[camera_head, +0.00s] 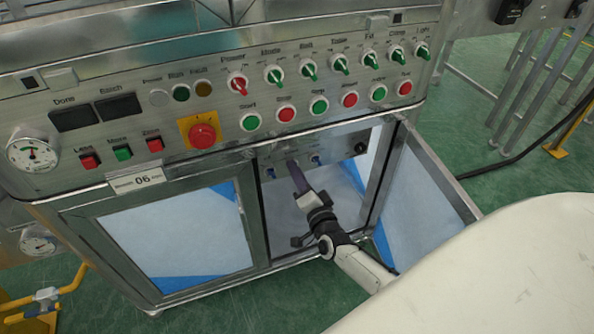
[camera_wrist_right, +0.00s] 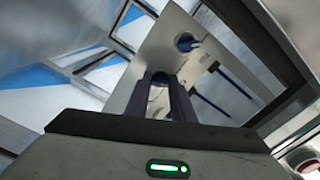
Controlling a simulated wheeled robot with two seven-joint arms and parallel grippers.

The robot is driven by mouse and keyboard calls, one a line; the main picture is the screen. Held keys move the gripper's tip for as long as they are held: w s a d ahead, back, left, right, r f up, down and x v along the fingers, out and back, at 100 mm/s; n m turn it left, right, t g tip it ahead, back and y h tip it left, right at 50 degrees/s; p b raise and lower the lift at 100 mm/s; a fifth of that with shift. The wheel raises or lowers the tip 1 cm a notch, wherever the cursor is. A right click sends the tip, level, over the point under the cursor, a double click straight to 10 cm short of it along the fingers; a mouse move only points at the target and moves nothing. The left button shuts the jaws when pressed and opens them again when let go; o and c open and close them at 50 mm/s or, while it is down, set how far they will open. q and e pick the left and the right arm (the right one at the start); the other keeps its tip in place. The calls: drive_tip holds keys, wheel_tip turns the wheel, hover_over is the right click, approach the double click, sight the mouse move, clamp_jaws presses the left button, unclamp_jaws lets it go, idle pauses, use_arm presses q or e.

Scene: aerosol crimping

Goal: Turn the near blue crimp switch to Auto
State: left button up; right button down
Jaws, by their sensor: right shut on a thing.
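My right gripper (camera_head: 293,168) reaches up to the small metal panel (camera_head: 340,150) inside the open cabinet bay. The Auto marking and the held switch's angle cannot be read. My left gripper is not in view.
A black knob (camera_head: 361,147) sits at the panel's right end. The open cabinet door (camera_head: 437,172) stands right of my right arm. Above is the main console with a red emergency button (camera_head: 202,135) and several green and red knobs. The closed window door (camera_head: 180,235) is at left.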

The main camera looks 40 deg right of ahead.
drive_tip(key=shift+a+n+p, duration=0.1)
drive_tip(key=shift+n+p, duration=0.25)
drive_tip(key=shift+n, duration=1.65)
drive_tip(key=c, duration=1.5)
unclamp_jaws()
drive_tip(key=p+v, duration=0.2)
drive_tip(key=v, duration=0.8)
drive_tip(key=shift+s+p, duration=0.2)
drive_tip(key=shift+p, duration=0.1)
